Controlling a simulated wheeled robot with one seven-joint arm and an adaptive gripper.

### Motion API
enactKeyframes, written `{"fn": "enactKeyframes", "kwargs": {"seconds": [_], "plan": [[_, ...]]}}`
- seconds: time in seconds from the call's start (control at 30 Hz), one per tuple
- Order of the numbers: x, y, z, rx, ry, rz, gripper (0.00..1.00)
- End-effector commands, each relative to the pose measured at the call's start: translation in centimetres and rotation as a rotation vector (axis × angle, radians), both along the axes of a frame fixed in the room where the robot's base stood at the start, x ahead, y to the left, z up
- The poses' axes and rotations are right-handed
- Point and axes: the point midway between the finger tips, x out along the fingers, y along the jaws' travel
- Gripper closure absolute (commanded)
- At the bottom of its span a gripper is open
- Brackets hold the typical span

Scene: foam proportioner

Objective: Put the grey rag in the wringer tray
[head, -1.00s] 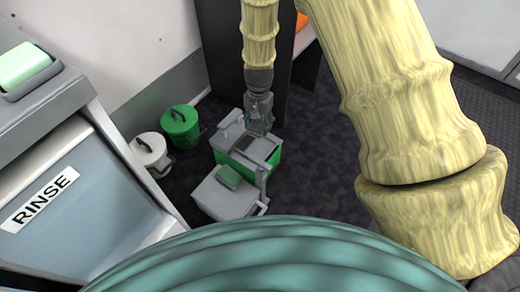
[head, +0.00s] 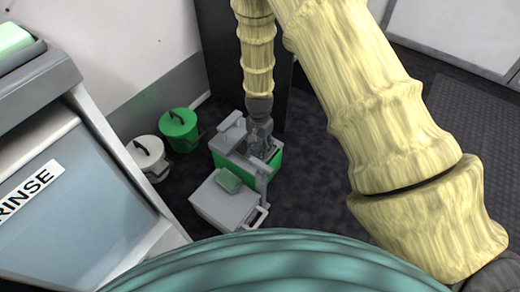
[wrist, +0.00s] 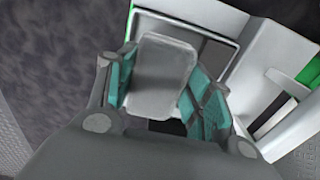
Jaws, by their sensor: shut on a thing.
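The grey rag (wrist: 162,70) is a pale grey rounded slab between the teal pads of my gripper (wrist: 165,92) in the wrist view. My gripper is shut on it. In the head view my gripper (head: 260,138) points down over the green bucket (head: 276,160) with grey parts on top. The wringer tray (wrist: 215,47) appears to be the dark, pale-rimmed recess beyond the rag in the wrist view. The rag overlaps part of it. I cannot tell whether the rag touches it. The rag is not distinct in the head view.
A green lidded pail (head: 180,130) and a white lidded pail (head: 148,155) stand to the left. The RINSE cabinet (head: 70,195) is at far left. Dark floor lies right of the bucket.

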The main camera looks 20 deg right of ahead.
Motion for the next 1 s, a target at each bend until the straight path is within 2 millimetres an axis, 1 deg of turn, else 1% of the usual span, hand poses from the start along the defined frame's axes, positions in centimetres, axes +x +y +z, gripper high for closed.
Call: {"fn": "enactKeyframes", "kwargs": {"seconds": [0.03, 0.13, 0.53, 0.57, 0.6, 0.67, 1.0], "plan": [[0.0, 0.0, -1.2, 0.000, 0.001, 0.000, 0.73], [-0.1, 0.0, -2.2, 0.001, 0.002, 0.000, 0.73], [-0.1, 0.0, -2.3, 0.001, 0.002, -0.001, 0.73], [-0.1, 0.0, -2.3, 0.000, 0.001, -0.001, 0.45], [-0.1, 0.0, -2.3, 0.000, 0.001, 0.000, 0.38], [-0.1, 0.0, -2.3, 0.000, 0.001, 0.000, 0.28], [0.0, 0.0, -2.3, 0.000, 0.001, 0.001, 0.28]]}}
